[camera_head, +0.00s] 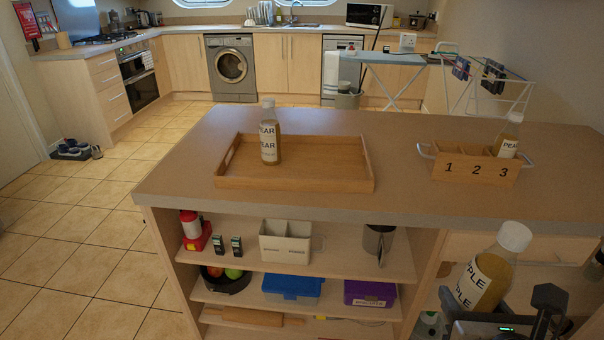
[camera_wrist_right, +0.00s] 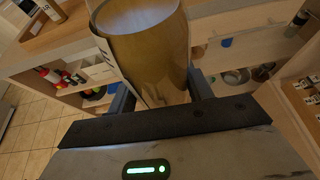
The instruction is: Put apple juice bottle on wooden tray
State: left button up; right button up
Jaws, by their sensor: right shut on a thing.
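The apple juice bottle (camera_head: 484,277) has a white cap, yellow-brown juice and a label reading APPLE. It leans a little to the right at the lower right of the head view, in front of the counter's front edge. My right gripper (camera_head: 497,312) is shut on its lower part. In the right wrist view the bottle (camera_wrist_right: 150,50) fills the space between my fingers (camera_wrist_right: 160,95). The wooden tray (camera_head: 320,183) lies on the counter, left of the bottle and farther away. A pear juice bottle (camera_head: 269,138) stands upright in its left part. My left gripper is not in view.
A wooden caddy (camera_head: 450,167) numbered 1, 2, 3 stands at the counter's right, with another pear bottle (camera_head: 508,138) tilted in compartment 3. The tray's middle and right are clear. Shelves (camera_head: 340,259) with boxes sit below the counter (camera_head: 405,209).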

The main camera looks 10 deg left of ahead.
aim_at(321, 164)
jog(key=z, duration=0.85)
jog(key=k, duration=0.15)
jog(key=u, duration=2.15)
jog(key=i, duration=0.75)
jog(key=z, duration=0.2)
